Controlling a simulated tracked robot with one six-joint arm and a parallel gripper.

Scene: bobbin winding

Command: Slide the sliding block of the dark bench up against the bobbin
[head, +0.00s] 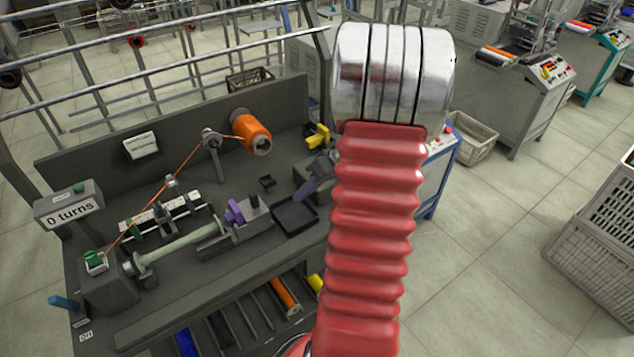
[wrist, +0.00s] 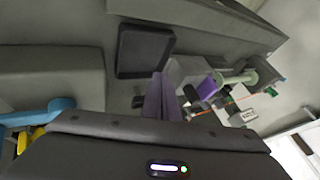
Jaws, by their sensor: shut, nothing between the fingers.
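The dark bench (head: 258,262) fills the left half of the head view. The pale green bobbin (head: 178,245) lies level near its front, its left end at the winding head. The grey sliding block (head: 253,227), with a purple lever (head: 234,211), stands at the bobbin's right end; I cannot tell whether they touch. In the wrist view the block (wrist: 186,71) is just beyond my fingers, with the bobbin (wrist: 238,79) behind it. My gripper (wrist: 162,97) is shut and empty, its purple fingers together. In the head view my gripper (head: 316,177) is right of the block, partly hidden by my arm.
A black tray (head: 297,217) lies right of the block. An orange spool (head: 252,134) feeds thread over guides towards the left. A counter (head: 69,206) reads "0 turns". A yellow part (head: 318,136) is at the bench's right back. Bench top between block and back wall is partly free.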

